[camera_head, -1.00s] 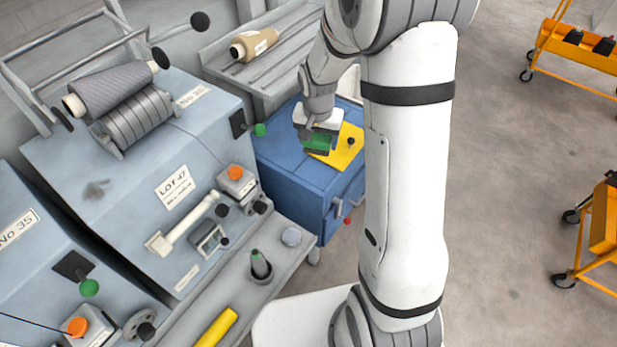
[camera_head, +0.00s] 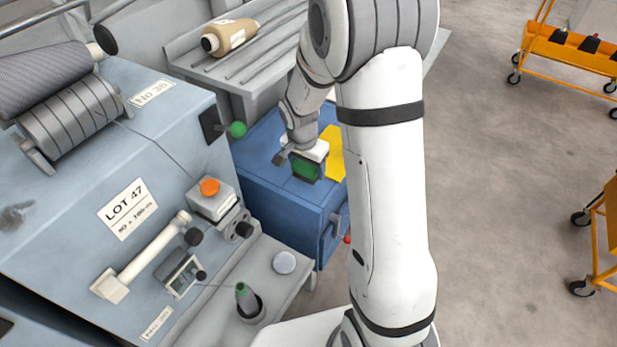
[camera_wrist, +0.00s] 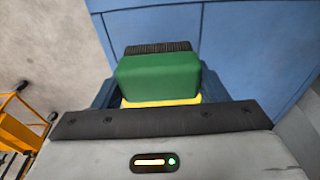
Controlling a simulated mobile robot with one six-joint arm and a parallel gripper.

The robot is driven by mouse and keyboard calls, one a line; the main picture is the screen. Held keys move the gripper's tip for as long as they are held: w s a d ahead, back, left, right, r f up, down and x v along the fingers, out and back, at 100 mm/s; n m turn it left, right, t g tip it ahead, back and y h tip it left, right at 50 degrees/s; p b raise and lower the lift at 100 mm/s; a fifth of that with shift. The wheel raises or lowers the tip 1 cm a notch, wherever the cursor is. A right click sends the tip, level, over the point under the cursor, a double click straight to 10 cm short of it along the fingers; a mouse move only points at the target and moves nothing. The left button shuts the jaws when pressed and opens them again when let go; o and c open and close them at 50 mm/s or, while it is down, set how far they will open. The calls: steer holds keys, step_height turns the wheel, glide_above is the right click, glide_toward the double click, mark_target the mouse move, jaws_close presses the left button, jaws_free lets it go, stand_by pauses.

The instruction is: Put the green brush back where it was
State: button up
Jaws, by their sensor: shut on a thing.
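The green brush (camera_head: 306,168) is a green block held in my gripper (camera_head: 304,158), over the top of the blue cabinet (camera_head: 262,178). In the wrist view the green brush (camera_wrist: 158,77) fills the space between the dark fingers of my gripper (camera_wrist: 160,95), with its dark bristles at the far side and a yellow strip at its near edge. My gripper is shut on it. A yellow sheet (camera_head: 335,152) lies on the cabinet top, just right of the brush and partly hidden by my arm. I cannot tell whether the brush touches the cabinet top.
A machine with a green ball knob (camera_head: 237,129) and an orange button (camera_head: 209,187) stands left of the cabinet. A lever with a red knob (camera_head: 347,239) sticks out from the cabinet front. Orange carts (camera_head: 570,48) stand right.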

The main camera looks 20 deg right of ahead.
mark_target(307, 176)
steer(key=shift+a+f+b, duration=0.1)
steer(key=shift+f+b, duration=0.25)
steer(key=shift+f, duration=1.5)
steer(key=shift+f, duration=0.1)
steer(key=shift+f, duration=0.15)
steer(key=o, duration=1.3)
